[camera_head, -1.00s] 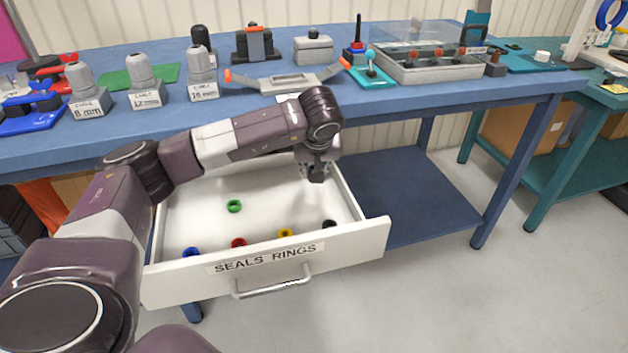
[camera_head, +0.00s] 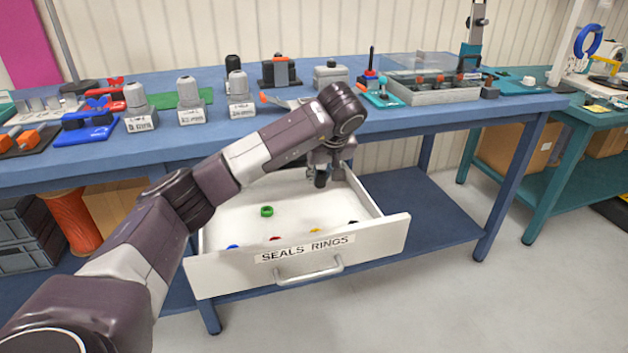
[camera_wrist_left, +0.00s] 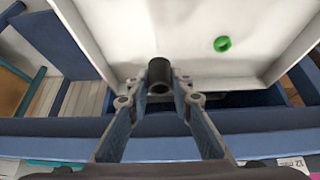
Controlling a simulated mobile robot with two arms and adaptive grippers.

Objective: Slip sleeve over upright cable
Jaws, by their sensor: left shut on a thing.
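My left gripper (camera_head: 321,167) hangs over the back right part of the open drawer (camera_head: 225,265). In the left wrist view its two fingers (camera_wrist_left: 159,100) are closed on a short black tube, the sleeve (camera_wrist_left: 159,70). The sleeve's open round end shows. In the head view the sleeve is only a small dark piece (camera_head: 321,181) below the fingers. A thin dark upright rod (camera_head: 372,56), which looks like the upright cable, stands in a red and blue holder on the bench, behind and right of the gripper. My right gripper is not in view.
A green ring (camera_head: 267,211) lies in the drawer, and several coloured rings lie along its front. The blue bench (camera_head: 440,115) overhangs the drawer's back. Floor at right is clear.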

